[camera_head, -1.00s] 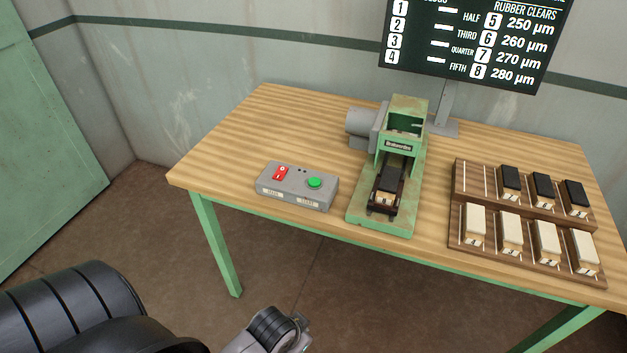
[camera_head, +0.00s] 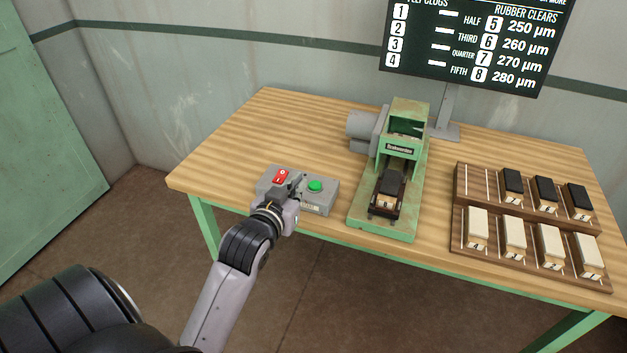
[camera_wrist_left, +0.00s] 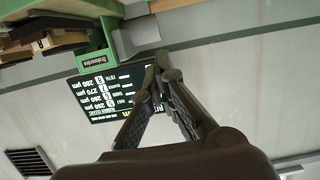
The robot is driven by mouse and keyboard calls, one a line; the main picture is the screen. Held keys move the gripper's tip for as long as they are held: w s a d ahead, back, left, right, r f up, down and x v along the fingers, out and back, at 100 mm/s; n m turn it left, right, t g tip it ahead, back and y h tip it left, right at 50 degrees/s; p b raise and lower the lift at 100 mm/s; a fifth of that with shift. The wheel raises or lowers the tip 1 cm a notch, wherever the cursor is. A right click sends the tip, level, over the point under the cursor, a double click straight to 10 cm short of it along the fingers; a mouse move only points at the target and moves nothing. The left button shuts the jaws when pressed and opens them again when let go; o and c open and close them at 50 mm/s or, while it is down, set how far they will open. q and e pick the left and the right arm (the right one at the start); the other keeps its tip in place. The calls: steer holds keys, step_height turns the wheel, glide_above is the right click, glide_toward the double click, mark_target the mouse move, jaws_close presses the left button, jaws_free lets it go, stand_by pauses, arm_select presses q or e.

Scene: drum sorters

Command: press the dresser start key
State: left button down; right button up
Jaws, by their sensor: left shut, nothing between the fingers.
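The grey control box (camera_head: 322,203) sits on the wooden table, left of the green dresser machine (camera_head: 384,226). In the left wrist view the closed fingers (camera_wrist_left: 157,75) also show, with the machine (camera_wrist_left: 97,60) upside down. My right gripper is not in view.
A dark-and-tan block (camera_head: 388,186) sits in the machine's front slot. A wooden rack (camera_head: 456,238) with black and white blocks stands at the right. A sign screen (camera_head: 470,40) stands behind the machine. The table's left part is clear.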

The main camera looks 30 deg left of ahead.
arm_select(q)
steer(key=p, duration=0.2)
glide_above(313, 193)
steer(key=shift+w+f, duration=0.2)
steer(key=shift+f, duration=0.95)
step_height(313, 193, down, 3)
steer(key=shift+s+r, duration=0.1)
steer(key=shift+f, duration=0.65)
